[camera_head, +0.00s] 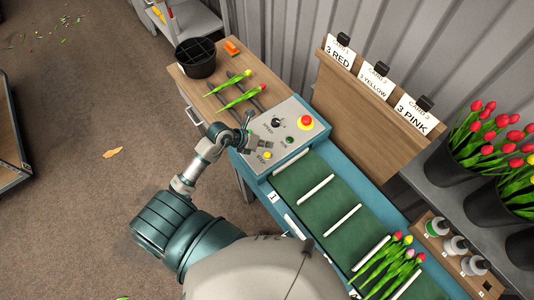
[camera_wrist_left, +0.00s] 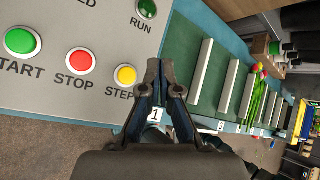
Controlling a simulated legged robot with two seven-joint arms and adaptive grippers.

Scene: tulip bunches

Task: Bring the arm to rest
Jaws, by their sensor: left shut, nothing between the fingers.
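My left gripper (camera_head: 250,134) is over the near side of the grey control panel (camera_head: 303,139) in the head view, with nothing held. In the left wrist view its two dark fingers (camera_wrist_left: 168,70) are close together and empty, in front of the panel's lower right corner. The green START (camera_wrist_left: 22,41), red STOP (camera_wrist_left: 81,61) and yellow STEP (camera_wrist_left: 125,75) buttons show left of the fingers, and the green RUN button (camera_wrist_left: 147,9) is above them. The fingers look apart from the buttons, though the exact height is unclear. My right gripper is not in view.
The green conveyor (camera_head: 312,179) with white dividers runs toward lower right, with a tulip bunch (camera_head: 388,262) on it. Two tulips (camera_head: 243,97) and a black pot (camera_head: 195,58) are on the wooden bench (camera_head: 189,88). Black tulip buckets (camera_head: 452,162) stand at right. Floor at left is largely open.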

